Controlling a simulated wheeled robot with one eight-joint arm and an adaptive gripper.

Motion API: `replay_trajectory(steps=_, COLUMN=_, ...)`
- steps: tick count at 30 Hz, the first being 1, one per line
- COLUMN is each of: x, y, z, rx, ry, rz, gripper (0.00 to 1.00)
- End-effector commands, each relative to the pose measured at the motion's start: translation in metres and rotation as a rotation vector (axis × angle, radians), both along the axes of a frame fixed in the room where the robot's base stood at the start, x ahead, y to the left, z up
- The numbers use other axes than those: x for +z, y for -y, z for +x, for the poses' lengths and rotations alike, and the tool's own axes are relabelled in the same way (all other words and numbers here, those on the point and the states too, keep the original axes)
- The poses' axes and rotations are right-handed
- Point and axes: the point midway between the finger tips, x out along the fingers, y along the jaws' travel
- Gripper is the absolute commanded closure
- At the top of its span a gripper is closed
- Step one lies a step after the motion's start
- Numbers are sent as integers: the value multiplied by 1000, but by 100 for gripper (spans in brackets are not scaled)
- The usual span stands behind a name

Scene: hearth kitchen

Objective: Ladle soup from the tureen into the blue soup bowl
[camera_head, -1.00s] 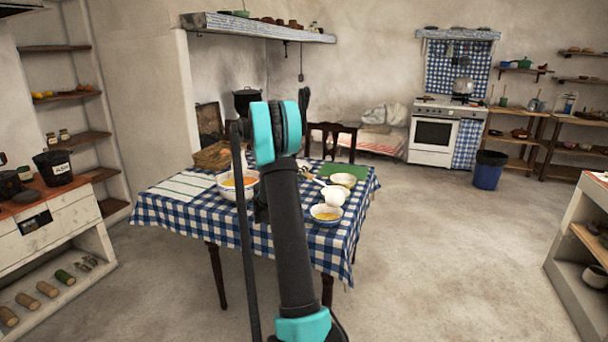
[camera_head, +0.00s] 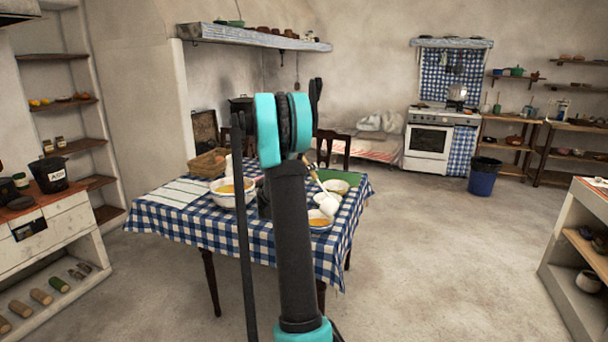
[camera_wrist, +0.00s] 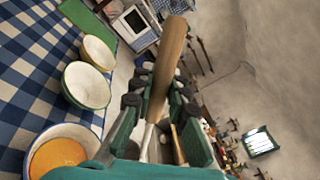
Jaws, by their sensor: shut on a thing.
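The white tureen (camera_head: 226,200) with orange soup stands on the table, left of my arm in the head view. The blue-rimmed soup bowl (camera_head: 318,228) is right of my arm and partly hidden by it. It holds orange soup and also shows at the lower left of the wrist view (camera_wrist: 58,153). My gripper (camera_wrist: 163,108) is shut on the ladle's wooden handle (camera_wrist: 170,60). The handle shows in the head view (camera_head: 312,172), tilted. A white rounded shape (camera_head: 329,205) lies below it; I cannot tell whether it is the ladle's head or a bowl.
A green-rimmed bowl (camera_wrist: 87,86) and a cream bowl (camera_wrist: 98,53) stand beyond the soup bowl. The cream bowl is near a green mat (camera_head: 335,175). A basket (camera_head: 207,162) and striped cloth (camera_head: 178,192) lie at the table's left.

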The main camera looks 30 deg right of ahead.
Motion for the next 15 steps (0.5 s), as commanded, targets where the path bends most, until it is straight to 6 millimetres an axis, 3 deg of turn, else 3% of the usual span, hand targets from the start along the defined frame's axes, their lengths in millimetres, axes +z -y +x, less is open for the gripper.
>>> replay_trajectory(steps=15, x=25, y=39, z=-83, rx=-2, ry=485, rz=231, gripper=100)
